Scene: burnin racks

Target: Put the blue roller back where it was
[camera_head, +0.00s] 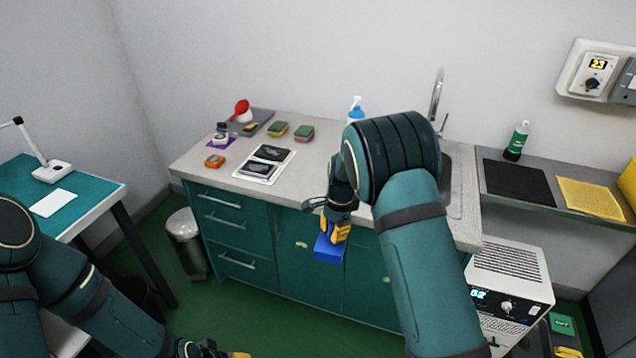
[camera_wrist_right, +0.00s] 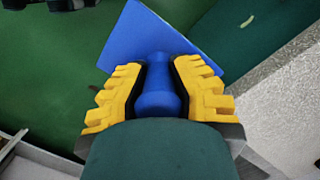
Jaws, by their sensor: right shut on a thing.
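The blue roller (camera_head: 328,249) hangs below my right gripper (camera_head: 335,228) in the head view, in front of the teal cabinet doors and below the counter top's front edge. In the right wrist view my right gripper (camera_wrist_right: 157,92) is shut on the roller's blue handle (camera_wrist_right: 154,72), with a yellow finger on each side. The roller's wide flat blue part (camera_wrist_right: 180,35) shows beyond the fingertips. My left gripper (camera_head: 222,352) is only partly in view at the bottom edge, and its fingers are cut off.
The counter (camera_head: 318,160) bears a grey tray (camera_head: 262,117), a red scoop-like thing (camera_head: 240,108), sponges (camera_head: 303,132), an orange item (camera_head: 214,161) and a white sheet with dark pictures (camera_head: 265,163). A shelf at right holds black (camera_head: 518,184) and yellow mats (camera_head: 590,198) and a green bottle (camera_head: 516,141).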

